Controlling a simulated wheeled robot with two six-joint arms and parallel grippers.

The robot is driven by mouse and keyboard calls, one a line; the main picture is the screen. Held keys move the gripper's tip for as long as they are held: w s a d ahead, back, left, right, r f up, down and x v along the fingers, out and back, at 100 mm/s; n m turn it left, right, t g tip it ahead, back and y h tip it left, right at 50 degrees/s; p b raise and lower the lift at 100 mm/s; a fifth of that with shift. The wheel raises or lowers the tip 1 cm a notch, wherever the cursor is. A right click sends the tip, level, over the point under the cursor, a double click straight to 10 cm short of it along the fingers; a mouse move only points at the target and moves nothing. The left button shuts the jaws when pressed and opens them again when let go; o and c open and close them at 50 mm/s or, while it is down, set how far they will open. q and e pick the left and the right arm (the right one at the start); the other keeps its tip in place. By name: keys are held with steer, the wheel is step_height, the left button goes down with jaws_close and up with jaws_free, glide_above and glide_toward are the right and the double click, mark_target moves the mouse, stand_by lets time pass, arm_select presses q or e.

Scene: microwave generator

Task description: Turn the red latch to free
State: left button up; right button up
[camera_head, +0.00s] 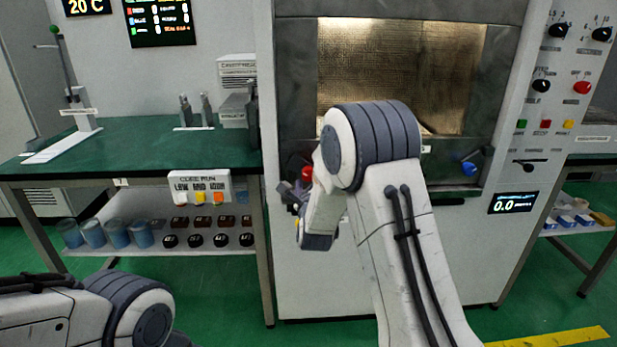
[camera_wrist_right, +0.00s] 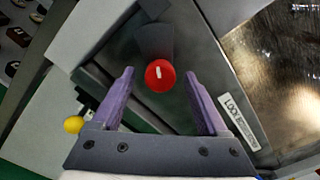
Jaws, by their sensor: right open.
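The red latch (camera_head: 306,173) is at the lower left of the microwave generator's door, just left of my right arm in the head view. In the right wrist view the red latch (camera_wrist_right: 160,74) is a round red knob with a short white mark, on a dark bracket. My right gripper (camera_wrist_right: 163,82) is open, with one purple finger on each side of the knob. Gaps show between the knob and both fingers; I cannot tell how deep the knob sits. In the head view my right fingertips are hidden behind my arm. My left arm shows at the lower left, without its gripper.
A blue knob (camera_head: 469,168) is at the door's lower right. A yellow knob (camera_wrist_right: 73,125) is beside my right gripper. A label (camera_wrist_right: 240,122) lies right of it. A green-topped bench (camera_head: 200,150) stands at the left. A control panel (camera_head: 560,90) is at the right.

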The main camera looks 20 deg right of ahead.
steer(key=shift+w+d, duration=0.1)
steer(key=shift+w, duration=0.25)
jaws_close()
